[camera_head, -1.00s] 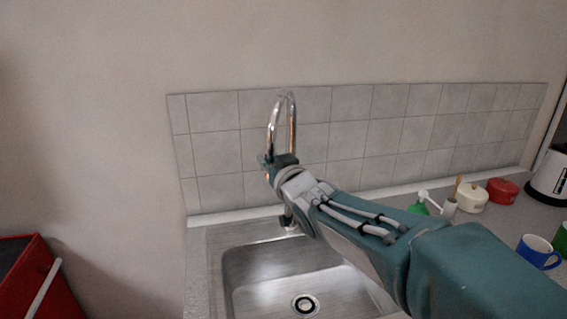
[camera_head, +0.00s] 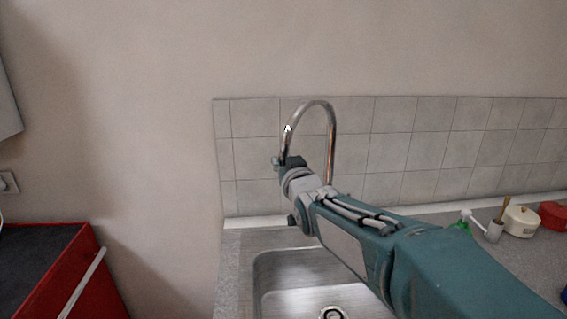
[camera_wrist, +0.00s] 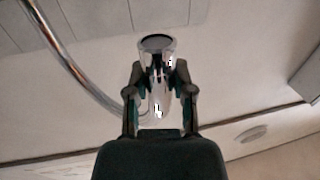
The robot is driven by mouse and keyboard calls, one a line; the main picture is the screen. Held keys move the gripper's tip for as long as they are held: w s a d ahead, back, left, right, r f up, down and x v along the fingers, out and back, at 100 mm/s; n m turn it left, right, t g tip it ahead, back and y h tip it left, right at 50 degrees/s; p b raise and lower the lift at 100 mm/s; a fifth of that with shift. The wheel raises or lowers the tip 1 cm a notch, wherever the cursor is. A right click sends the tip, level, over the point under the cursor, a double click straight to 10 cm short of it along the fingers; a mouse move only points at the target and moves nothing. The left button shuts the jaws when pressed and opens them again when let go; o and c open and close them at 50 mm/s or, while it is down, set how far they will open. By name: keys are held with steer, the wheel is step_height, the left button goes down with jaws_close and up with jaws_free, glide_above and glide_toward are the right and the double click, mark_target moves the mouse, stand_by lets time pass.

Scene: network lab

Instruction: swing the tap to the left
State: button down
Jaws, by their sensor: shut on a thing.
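The tap is a tall chrome gooseneck (camera_head: 331,140) standing behind the steel sink. Its arch leans toward the left of its upright in the head view. My gripper (camera_head: 281,162) is at the lower end of the spout, on the left side of the arch. In the wrist view my gripper (camera_wrist: 160,90) has its two fingers closed on either side of the chrome spout end (camera_wrist: 158,48), whose round dark opening shows. The curved pipe also shows at upper left of the wrist view (camera_wrist: 66,62). The tap's base is hidden behind my arm.
The steel sink (camera_head: 275,272) lies below my arm. A green soap bottle (camera_head: 462,226), a utensil cup (camera_head: 494,232), a cream pot (camera_head: 521,221) and a red pot (camera_head: 553,215) stand at right on the counter. A red cabinet (camera_head: 82,262) stands at left.

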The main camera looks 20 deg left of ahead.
steer(key=shift+c, duration=2.4)
jaws_free()
steer(key=shift+a, duration=0.35)
steer(key=shift+d, duration=0.1)
steer(key=shift+s+d, duration=0.1)
steer(key=shift+d, duration=0.1)
steer(key=v, duration=1.1)
steer(key=shift+s+f, duration=0.15)
steer(key=shift+s, duration=0.05)
